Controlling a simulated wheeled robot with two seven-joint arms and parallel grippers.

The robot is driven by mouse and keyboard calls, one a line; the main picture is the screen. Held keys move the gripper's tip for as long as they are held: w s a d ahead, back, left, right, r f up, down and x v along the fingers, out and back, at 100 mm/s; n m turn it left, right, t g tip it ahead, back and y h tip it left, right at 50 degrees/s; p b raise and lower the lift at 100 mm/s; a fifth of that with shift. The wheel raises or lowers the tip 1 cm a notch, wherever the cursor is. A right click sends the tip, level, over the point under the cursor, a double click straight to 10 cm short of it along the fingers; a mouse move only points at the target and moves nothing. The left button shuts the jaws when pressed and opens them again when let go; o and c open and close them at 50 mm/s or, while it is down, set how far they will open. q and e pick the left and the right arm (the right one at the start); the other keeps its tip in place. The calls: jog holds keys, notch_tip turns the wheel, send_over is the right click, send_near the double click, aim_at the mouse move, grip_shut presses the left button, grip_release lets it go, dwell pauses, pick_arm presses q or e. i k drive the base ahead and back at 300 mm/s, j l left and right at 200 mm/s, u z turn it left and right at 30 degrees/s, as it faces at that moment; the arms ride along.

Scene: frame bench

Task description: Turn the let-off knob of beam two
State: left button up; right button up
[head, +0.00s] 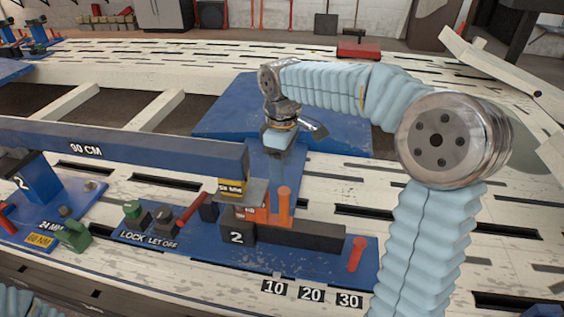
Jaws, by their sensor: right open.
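Beam two is a long blue bar (120,155) marked 90 CM. It ends at a post whose black block (237,236) carries a 2. On the blue base plate in front of it, a label reads LOCK and LET OFF. A green knob (132,209) stands above LOCK on a dark block. My right gripper (277,165) hangs pointing down behind the post, right of the beam's end, apart from the handle. Its fingertips are hard to make out. My left gripper is out of view.
Orange uprights (284,207) stand beside the post, close to my right gripper. A black bar (301,240) and a red lever (357,254) lie to the right, above tags 10, 20 and 30. The bench is slotted.

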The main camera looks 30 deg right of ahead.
aim_at(163, 215)
jog(key=k, duration=1)
